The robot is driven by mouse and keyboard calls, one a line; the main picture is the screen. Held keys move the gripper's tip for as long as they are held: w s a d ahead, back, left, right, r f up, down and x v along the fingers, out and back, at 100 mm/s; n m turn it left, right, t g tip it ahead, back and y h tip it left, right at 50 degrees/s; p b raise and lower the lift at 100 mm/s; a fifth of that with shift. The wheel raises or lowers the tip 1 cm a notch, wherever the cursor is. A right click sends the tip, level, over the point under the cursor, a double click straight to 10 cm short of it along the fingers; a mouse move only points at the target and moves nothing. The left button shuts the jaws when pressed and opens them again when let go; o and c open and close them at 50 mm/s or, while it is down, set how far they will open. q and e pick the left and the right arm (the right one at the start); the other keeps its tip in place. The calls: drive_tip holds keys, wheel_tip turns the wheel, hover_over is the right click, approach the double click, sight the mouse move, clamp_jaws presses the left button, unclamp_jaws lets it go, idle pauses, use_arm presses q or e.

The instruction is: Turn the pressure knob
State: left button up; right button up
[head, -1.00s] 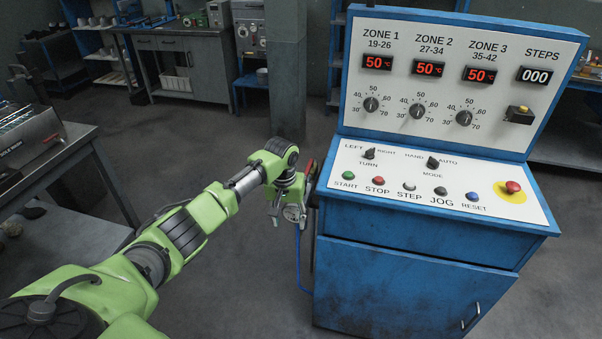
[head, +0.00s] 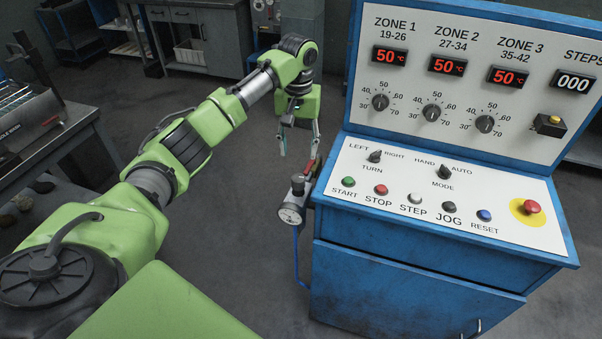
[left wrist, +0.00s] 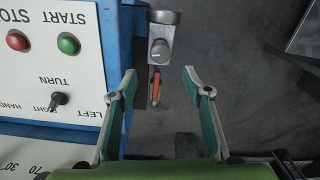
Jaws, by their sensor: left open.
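The pressure knob (head: 298,185) is a small grey knob on top of a regulator with a round white gauge (head: 291,215), at the left side of the blue control cabinet. In the left wrist view the knob (left wrist: 160,51) shows from above with a pale mark on its top. My left gripper (head: 299,152) is open and empty, pointing down. In the left wrist view its fingertips (left wrist: 160,73) are spread, with the knob just beyond the gap between them. The gripper is apart from the knob. My right gripper is out of view.
A red-handled valve (head: 312,169) sits beside the knob, close to my left fingers. The blue cabinet (head: 400,265) with its button panel (head: 400,205) stands immediately right. A workbench (head: 75,150) stands left. The floor between is clear.

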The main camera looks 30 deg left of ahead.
use_arm(q)
drive_tip(key=p, duration=0.1)
hover_over(298, 177)
wheel_tip(298, 177, down, 6)
drive_tip(key=shift+s+r, duration=0.1)
drive_tip(key=shift+r, duration=0.1)
wheel_tip(298, 177, down, 4)
drive_tip(key=shift+f, duration=0.5)
drive_tip(key=shift+f+p, duration=0.3)
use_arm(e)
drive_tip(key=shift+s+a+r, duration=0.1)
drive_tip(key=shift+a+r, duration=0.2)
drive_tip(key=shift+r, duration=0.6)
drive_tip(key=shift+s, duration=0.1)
use_arm(q)
drive_tip(key=shift+c, duration=1.2)
drive_tip(key=c, duration=0.9)
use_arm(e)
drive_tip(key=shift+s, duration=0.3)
